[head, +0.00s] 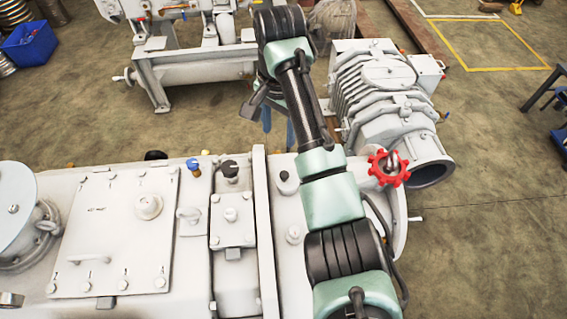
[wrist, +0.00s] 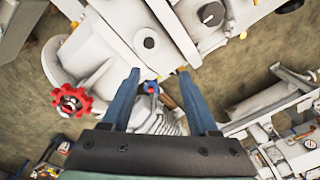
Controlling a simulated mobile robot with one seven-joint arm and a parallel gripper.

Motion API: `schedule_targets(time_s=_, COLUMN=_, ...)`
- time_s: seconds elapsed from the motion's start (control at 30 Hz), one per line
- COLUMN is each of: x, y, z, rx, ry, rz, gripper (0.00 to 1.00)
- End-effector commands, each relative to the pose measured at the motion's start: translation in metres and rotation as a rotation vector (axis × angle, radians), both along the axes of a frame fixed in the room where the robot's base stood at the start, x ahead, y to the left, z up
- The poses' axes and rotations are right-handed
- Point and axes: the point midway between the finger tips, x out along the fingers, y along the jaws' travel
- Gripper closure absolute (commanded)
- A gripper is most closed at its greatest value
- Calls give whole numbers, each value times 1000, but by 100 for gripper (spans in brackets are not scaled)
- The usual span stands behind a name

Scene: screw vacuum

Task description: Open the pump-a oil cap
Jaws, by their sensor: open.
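The white pump body (head: 60,185) fills the lower left of the head view. A black round cap (head: 229,170) stands on its top near the far edge, and a smaller dark knob (head: 283,176) sits to its right. Which is the pump-a oil cap I cannot tell for certain. In the head view, my arm partly hides the gripper beyond the far edge.
A red handwheel (head: 389,168) stands right of my arm; the wrist view shows it at left (wrist: 71,102). A ribbed grey machine (head: 385,95) stands behind. Open floor lies at right.

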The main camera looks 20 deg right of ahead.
Motion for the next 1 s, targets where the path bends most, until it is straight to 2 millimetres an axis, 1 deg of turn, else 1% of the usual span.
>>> schedule_targets(time_s=0.03, x=-7, y=-5, z=-3, rx=4, ry=36, rz=-23, gripper=40)
schedule_targets(time_s=0.1, x=-12, y=-7, z=-8, rx=8, ry=63, rz=-40, gripper=40)
schedule_targets(time_s=0.17, x=-14, y=-8, z=-13, rx=9, ry=71, rz=-45, gripper=40)
schedule_targets(time_s=0.27, x=-15, y=-7, z=-27, rx=11, ry=73, rz=-45, gripper=40)
schedule_targets(time_s=0.6, x=-14, y=-7, z=-97, rx=9, ry=69, rz=-43, gripper=40)
schedule_targets(time_s=0.7, x=-14, y=-7, z=-113, rx=9, ry=69, rz=-43, gripper=40)
schedule_targets(time_s=0.8, x=-13, y=-7, z=-125, rx=9, ry=67, rz=-42, gripper=40)
schedule_targets(time_s=0.9, x=-13, y=-7, z=-132, rx=8, ry=65, rz=-41, gripper=40)
schedule_targets(time_s=1.0, x=-13, y=-7, z=-135, rx=8, ry=65, rz=-41, gripper=40)
